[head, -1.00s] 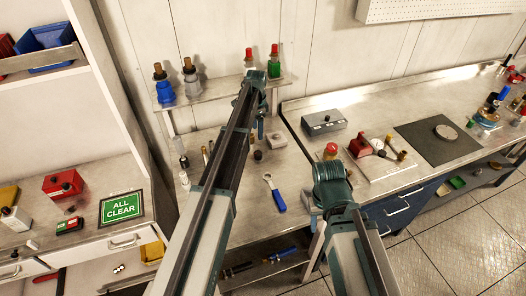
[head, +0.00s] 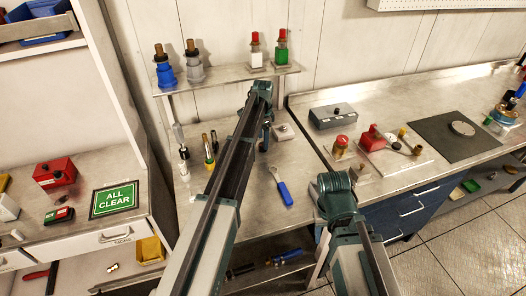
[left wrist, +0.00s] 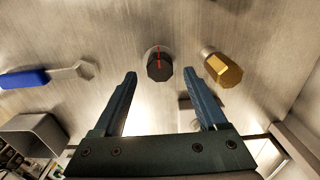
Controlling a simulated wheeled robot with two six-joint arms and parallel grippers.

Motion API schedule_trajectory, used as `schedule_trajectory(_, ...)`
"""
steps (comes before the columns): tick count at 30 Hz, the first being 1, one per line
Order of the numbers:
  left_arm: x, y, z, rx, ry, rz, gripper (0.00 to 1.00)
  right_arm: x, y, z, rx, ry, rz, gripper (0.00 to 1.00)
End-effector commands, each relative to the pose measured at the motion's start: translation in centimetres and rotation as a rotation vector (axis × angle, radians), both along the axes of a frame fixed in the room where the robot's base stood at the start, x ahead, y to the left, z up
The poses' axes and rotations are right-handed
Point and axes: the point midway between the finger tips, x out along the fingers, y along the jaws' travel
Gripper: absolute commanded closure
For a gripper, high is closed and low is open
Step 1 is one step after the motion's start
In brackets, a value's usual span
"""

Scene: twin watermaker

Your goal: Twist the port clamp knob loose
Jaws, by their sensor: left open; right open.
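In the left wrist view a black faceted knob (left wrist: 153,70) with a red line across its top stands on the metal worktop. My left gripper (left wrist: 159,76) is open, with one finger on each side of the knob in the picture. I see no clear contact, and the remaining height gap is hard to tell. In the head view my left gripper (head: 266,135) points down over the middle bench, and its arm hides the knob. My right arm shows at the lower right of the head view, but its gripper fingers are not visible.
A blue-handled wrench (head: 283,190) lies on the bench in front. A small pale block (head: 284,131) sits close to the left gripper. A raised shelf (head: 225,84) with bottle-like fittings stands behind.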

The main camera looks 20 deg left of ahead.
Motion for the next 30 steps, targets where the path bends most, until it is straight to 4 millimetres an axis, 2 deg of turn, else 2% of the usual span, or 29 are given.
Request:
schedule_trajectory(1,0.0,0.0,-1.4,0.000,0.000,0.000,0.25,0.0,0.0,-1.4,0.000,0.000,0.000,0.50)
schedule_trajectory(6,0.0,0.0,-3.0,0.000,0.000,0.000,0.25,0.0,0.0,-3.0,0.000,0.000,0.000,0.50)
schedule_trajectory(18,0.0,0.0,-3.3,0.000,0.000,0.000,0.27,0.0,0.0,-3.3,0.000,0.000,0.000,0.50)
schedule_trajectory(30,0.0,0.0,-3.3,0.000,0.000,0.000,0.99,0.0,0.0,-3.3,0.000,0.000,0.000,0.50)
